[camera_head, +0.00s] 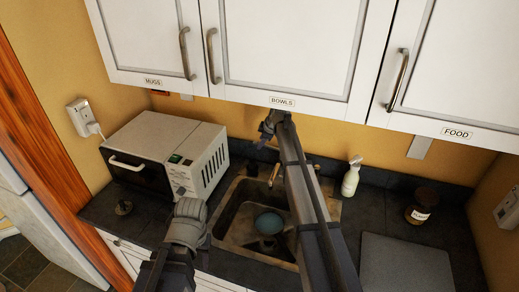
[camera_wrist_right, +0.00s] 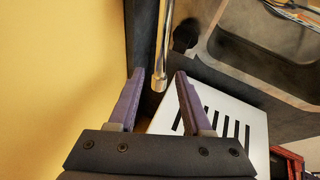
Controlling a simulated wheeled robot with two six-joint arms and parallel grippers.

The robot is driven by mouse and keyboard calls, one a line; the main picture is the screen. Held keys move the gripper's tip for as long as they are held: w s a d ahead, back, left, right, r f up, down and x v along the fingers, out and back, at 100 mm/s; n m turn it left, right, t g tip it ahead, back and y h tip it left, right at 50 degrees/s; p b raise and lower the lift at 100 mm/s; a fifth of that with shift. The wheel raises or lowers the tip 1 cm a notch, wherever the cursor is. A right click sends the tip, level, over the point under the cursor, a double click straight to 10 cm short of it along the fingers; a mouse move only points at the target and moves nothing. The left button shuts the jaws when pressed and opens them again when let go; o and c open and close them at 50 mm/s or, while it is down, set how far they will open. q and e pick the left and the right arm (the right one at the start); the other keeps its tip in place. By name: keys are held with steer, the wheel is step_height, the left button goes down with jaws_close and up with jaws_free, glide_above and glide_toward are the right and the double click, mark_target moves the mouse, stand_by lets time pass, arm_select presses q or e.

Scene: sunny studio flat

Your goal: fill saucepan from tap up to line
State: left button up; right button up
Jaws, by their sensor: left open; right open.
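A round blue-green vessel (camera_head: 269,222) sits in the sink (camera_head: 226,222); I cannot tell for sure that it is the saucepan, and no fill line shows. A metal tap part (camera_head: 273,174) stands at the sink's back, partly hidden by my right arm. In the right wrist view a chrome tube (camera_wrist_right: 161,55) ends between the fingers of my right gripper (camera_wrist_right: 157,90), which is open; contact is not clear. In the head view this gripper (camera_head: 268,128) is high behind the sink, below the cupboards. My left gripper (camera_head: 181,191) is open and empty, left of the sink, before the microwave.
A white microwave (camera_head: 153,137) stands left of the sink. A spray bottle (camera_head: 351,178), a dark jar (camera_head: 421,208) and a grey board (camera_head: 405,268) are on the right counter. Cupboards (camera_head: 283,50) hang low above.

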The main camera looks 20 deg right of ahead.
steer(key=b+x, duration=0.2)
steer(key=x, duration=0.1)
steer(key=shift+w+f, duration=0.15)
steer(key=shift+f, duration=0.05)
arm_select(q)
step_height(320, 180, down, 3)
steer(key=shift+r, duration=0.1)
arm_select(e)
steer(key=shift+r, duration=0.1)
steer(key=shift+c, duration=0.4)
jaws_close()
stand_by(0.5)
